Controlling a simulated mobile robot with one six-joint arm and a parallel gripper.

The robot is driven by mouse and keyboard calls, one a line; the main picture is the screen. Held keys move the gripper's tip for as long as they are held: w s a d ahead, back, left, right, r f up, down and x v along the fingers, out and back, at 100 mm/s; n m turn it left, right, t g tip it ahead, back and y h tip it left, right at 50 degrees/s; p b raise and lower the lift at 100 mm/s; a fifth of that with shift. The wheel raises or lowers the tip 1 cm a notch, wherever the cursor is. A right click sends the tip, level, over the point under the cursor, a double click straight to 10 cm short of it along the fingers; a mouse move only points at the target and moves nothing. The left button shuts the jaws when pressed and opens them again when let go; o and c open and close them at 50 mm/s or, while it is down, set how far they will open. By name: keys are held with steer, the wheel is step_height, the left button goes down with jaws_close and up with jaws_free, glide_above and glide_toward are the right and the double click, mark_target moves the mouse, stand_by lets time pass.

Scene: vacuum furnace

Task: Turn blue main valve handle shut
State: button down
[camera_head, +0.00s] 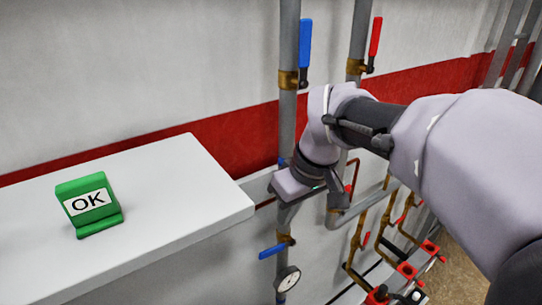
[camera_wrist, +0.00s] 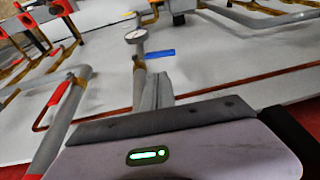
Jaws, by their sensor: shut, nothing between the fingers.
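Several blue handles show on the left grey pipe, and I cannot tell which is the main one. The upper blue handle (camera_head: 305,43) stands upright along the pipe. The lower blue handle (camera_head: 272,251) sticks out sideways, across the pipe, just above a round gauge; it also shows in the wrist view (camera_wrist: 160,54). A small bit of blue shows beside my gripper, mostly hidden. My gripper (camera_head: 290,187) is shut and empty in front of this pipe, between the upper and lower handles. Its fingertips are not clear; its body fills the bottom of the wrist view (camera_wrist: 165,122).
A white shelf (camera_head: 150,215) with a green OK sign (camera_head: 88,203) stands at the left. A red handle (camera_head: 375,36) is on the right pipe (camera_head: 361,30). The gauge (camera_head: 287,279) hangs low. Brass pipes with red fittings (camera_head: 407,271) crowd the lower right.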

glide_above(267, 250)
steer(key=w+d, duration=0.1)
steer(key=d, duration=0.1)
step_height(267, 250, down, 6)
steer(key=shift+r, duration=0.1)
steer(key=f, duration=0.3)
steer(key=shift+s+a+f, duration=0.2)
steer(key=shift+s+f, duration=0.15)
steer(key=shift+s, duration=0.1)
steer(key=b, duration=0.1)
steer(key=f+b, duration=0.1)
steer(key=a+f, duration=0.1)
steer(key=shift+s+f+b, duration=0.1)
steer(key=shift+s+b, duration=0.15)
steer(key=shift+b, duration=0.15)
steer(key=shift+a, duration=0.1)
steer(key=shift+r, duration=0.25)
steer(key=shift+r, duration=0.15)
